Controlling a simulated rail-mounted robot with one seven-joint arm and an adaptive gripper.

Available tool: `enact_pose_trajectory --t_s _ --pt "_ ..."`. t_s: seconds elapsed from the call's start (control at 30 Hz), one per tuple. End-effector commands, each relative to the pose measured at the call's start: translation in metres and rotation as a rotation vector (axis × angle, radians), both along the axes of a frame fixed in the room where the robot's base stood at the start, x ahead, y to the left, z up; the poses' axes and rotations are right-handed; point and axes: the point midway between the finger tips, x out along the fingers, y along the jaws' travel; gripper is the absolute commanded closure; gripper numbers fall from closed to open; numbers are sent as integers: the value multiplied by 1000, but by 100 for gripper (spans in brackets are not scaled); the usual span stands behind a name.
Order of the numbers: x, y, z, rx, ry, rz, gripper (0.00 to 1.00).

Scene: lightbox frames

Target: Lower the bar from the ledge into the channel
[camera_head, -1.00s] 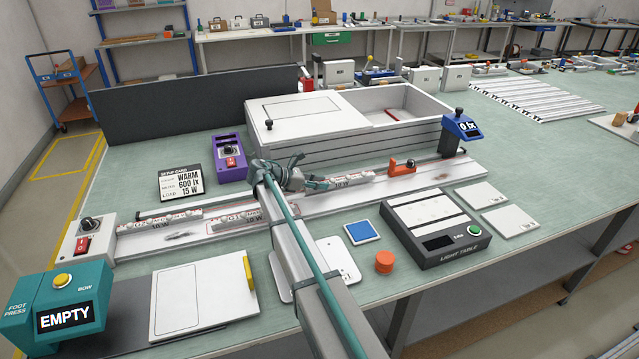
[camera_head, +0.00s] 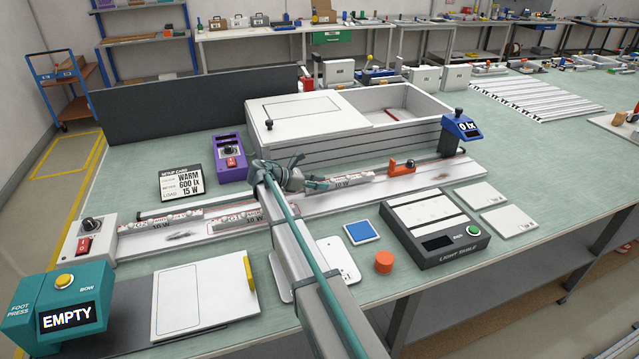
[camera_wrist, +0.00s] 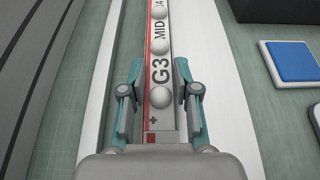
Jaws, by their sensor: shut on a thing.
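The bar (camera_wrist: 160,45) in my grip is a narrow white strip with round domes, a red edge and the markings "G3" and "MID". In the head view, its right part (camera_head: 352,179) shows beyond my gripper (camera_head: 303,183), over the long white fixture (camera_head: 345,200). My gripper (camera_wrist: 162,78) has one finger on each side of the bar near its plus-marked end and is shut on it. The bar lies along the fixture's length. I cannot tell whether it rests on the ledge or is in the channel. My arm hides part of the fixture.
Two similar bars, one left (camera_head: 150,224) and one middle (camera_head: 238,215), lie on the fixture's left half. An orange clamp (camera_head: 402,167) stands right of the held bar. A white cabinet (camera_head: 345,135) stands behind. The light table (camera_head: 440,250) is in front at right.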

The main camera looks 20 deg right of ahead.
Motion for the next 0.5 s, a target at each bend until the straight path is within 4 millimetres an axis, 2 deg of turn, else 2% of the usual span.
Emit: enact_pose_trajectory --t_s 0.5 --pt "0 0 -3 -1 1 0 100"
